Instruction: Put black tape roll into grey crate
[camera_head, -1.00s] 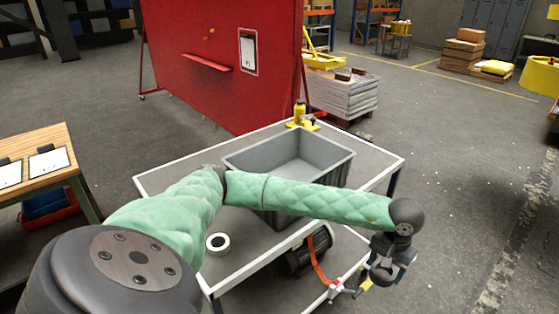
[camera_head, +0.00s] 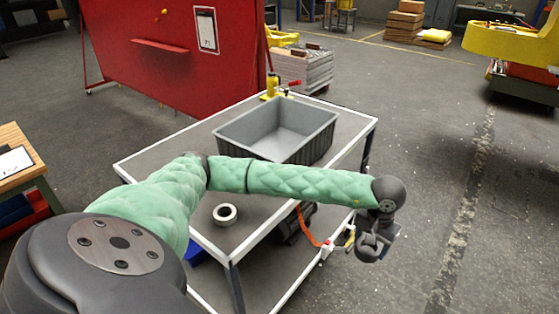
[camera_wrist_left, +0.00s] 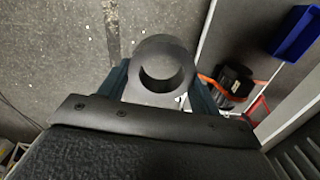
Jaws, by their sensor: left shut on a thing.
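The black tape roll (camera_wrist_left: 163,44) is a dark ring with an open hole, held between the fingers of my left gripper (camera_wrist_left: 160,75) in the left wrist view. The grey crate (camera_head: 318,147) stands open on the cart top, behind my left forearm and to the left of that gripper. The part of its inside that shows looks empty. My right gripper is not in view.
The white-rimmed cart (camera_head: 180,148) carries a white tape roll (camera_head: 225,213) near its front and a yellow tool (camera_head: 271,86) at its back corner. A dark device with an orange strap (camera_head: 307,227) is on the lower shelf.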

